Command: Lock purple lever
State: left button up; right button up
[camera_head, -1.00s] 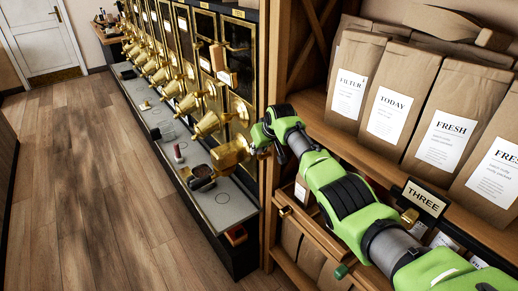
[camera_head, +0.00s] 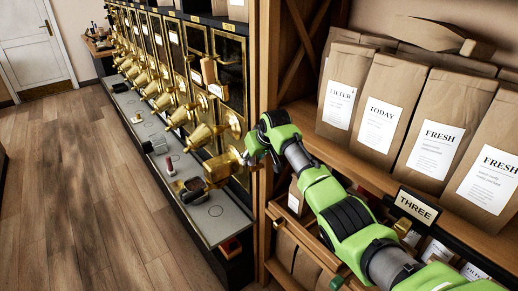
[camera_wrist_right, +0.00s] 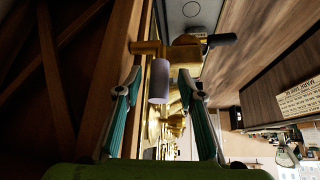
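A pale purple-grey cylindrical lever handle (camera_wrist_right: 159,81) hangs on the brass dispenser fitting (camera_wrist_right: 187,50) in the right wrist view. My right gripper (camera_wrist_right: 158,88) is open, with one teal-padded finger on each side of the handle and gaps on both sides. I cannot tell how deep the handle sits between the fingers. In the head view my right gripper (camera_head: 258,149) is beside the nearest brass dispenser (camera_head: 220,167), at the wooden shelf post. The purple handle cannot be made out in the head view. My left gripper is not in view.
A wooden post (camera_head: 265,200) and a shelf with several paper coffee bags (camera_head: 434,140) stand close by my right arm. A row of brass dispensers runs back along the left above a grey counter (camera_head: 213,217). The wooden floor (camera_head: 80,190) is clear.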

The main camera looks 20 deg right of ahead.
jog(key=v, duration=0.8)
jog(key=shift+s+r, duration=0.15)
jog(key=shift+r, duration=0.2)
